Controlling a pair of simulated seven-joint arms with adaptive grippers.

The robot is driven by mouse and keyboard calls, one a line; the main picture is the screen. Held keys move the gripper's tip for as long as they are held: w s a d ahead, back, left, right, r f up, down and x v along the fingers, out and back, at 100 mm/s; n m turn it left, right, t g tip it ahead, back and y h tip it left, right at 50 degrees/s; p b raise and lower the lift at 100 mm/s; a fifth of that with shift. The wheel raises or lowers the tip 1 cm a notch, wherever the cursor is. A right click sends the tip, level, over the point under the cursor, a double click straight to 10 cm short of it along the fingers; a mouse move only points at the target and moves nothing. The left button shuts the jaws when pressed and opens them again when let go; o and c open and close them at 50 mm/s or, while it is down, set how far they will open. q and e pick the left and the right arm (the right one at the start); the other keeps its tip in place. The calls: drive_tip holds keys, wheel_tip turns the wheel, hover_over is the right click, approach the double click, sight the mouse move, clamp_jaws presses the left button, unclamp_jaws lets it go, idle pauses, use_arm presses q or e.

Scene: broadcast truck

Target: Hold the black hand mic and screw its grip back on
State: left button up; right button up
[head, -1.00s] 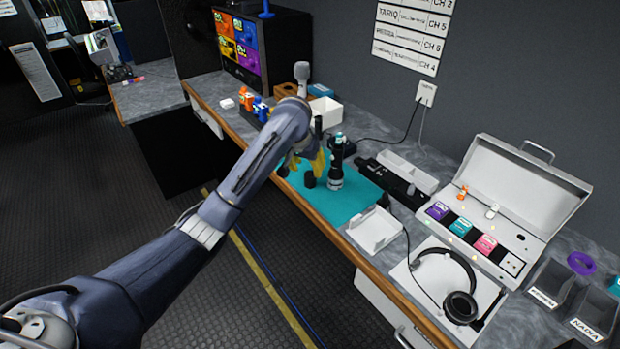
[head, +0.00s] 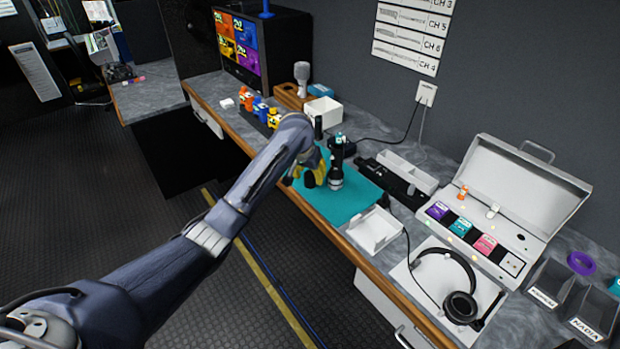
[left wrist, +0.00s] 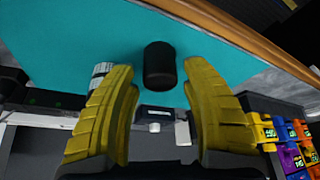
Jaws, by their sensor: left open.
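My right gripper is out of view.
The teal mat (head: 352,203) has bare room toward its right. A white tray (head: 374,229) and headset (head: 452,283) lie right of it. A white box (head: 323,111) and several coloured packs stand behind. The wooden counter edge (head: 317,222) runs along the front.

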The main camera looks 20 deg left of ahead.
use_arm(q)
drive_tip(key=shift+w+f, duration=0.1)
drive_tip(key=shift+f, duration=0.2)
drive_tip(key=c, duration=0.9)
